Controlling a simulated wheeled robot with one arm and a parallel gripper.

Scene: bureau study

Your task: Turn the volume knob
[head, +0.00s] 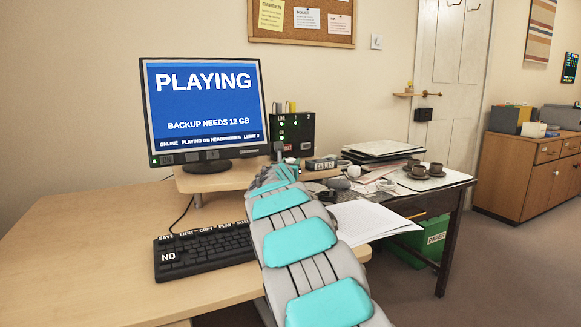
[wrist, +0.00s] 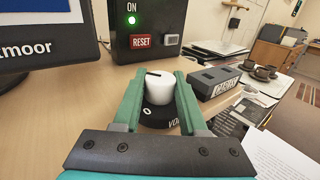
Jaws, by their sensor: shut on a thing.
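The volume knob (wrist: 158,88) is a white round cap with a dark pointer line on top. It stands on a black base (wrist: 160,117) marked "0" and partly "VOL", on the desk shelf. My gripper (wrist: 160,80) has its two green fingers closed on either side of the knob. In the head view my arm covers the knob, and my gripper (head: 279,158) is hard to make out at the arm's far end. The monitor (head: 203,108) reads "PLAYING" and "PLAYING ON HEADPHONES".
A black box (wrist: 146,35) with a red RESET button stands just behind the knob. A small grey labelled device (wrist: 216,82) is close on the right. Cups on a tray (head: 425,183) and papers (head: 367,222) lie further right. A keyboard (head: 205,249) is front left.

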